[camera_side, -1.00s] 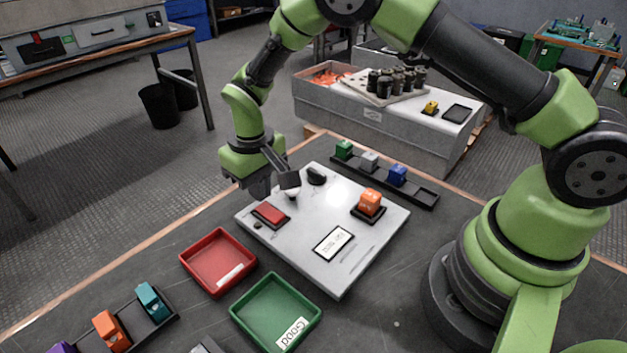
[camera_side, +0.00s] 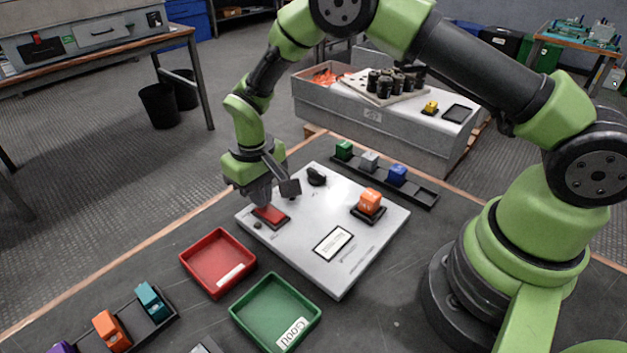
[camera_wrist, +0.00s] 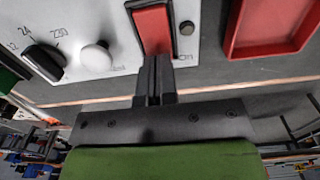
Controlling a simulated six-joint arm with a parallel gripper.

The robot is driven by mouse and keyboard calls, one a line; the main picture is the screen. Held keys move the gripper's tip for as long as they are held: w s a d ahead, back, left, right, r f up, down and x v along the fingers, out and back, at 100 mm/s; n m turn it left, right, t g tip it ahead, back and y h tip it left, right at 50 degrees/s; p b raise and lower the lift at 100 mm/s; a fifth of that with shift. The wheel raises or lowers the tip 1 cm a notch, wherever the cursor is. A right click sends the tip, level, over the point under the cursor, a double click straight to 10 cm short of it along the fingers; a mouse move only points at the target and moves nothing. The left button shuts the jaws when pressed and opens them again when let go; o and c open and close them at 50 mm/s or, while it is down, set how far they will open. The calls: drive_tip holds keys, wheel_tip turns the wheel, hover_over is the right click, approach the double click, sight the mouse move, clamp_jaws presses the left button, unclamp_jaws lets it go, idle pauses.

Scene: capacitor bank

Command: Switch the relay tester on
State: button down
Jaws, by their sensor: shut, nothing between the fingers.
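The relay tester is a pale grey panel (camera_side: 300,245) on the dark table. Its red rocker switch (camera_side: 271,214) sits at the panel's left corner; in the wrist view the switch (camera_wrist: 154,28) is in a black frame, with "On" printed beside its near end. My gripper (camera_wrist: 155,62) is shut and empty, its fingertips at the near end of the red switch. I cannot tell whether they touch it. A small dark round lamp (camera_wrist: 186,28) is beside the switch. A white round button (camera_wrist: 97,58) and a black dial (camera_wrist: 45,60) marked 24 and 230 are to its left.
An orange relay block (camera_side: 369,201) stands in a socket on the panel. A red tray (camera_side: 250,262) and a green tray (camera_side: 314,312) lie in front. A black rack (camera_side: 425,196) with coloured blocks is behind; another rack (camera_side: 172,318) is front left.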

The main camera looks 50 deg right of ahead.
drive_tip(key=shift+f, duration=0.5)
drive_tip(key=shift+r, duration=3.55)
drive_tip(key=shift+r, duration=0.15)
drive_tip(key=s+d+r+m+t+y, duration=0.15)
drive_tip(key=s+r, duration=0.25)
drive_tip(key=r, duration=0.4)
drive_tip(key=s+d+r+m+t, duration=0.1)
drive_tip(key=s+d+r+t, duration=0.15)
drive_tip(key=r, duration=0.65)
drive_tip(key=s+d+r+t, duration=0.1)
drive_tip(key=s+r, duration=0.1)
drive_tip(key=s, duration=0.6)
drive_tip(key=s+d+r+m+t, duration=0.1)
drive_tip(key=s+r+t, duration=0.1)
drive_tip(key=s, duration=0.6)
drive_tip(key=shift+s+d, duration=0.25)
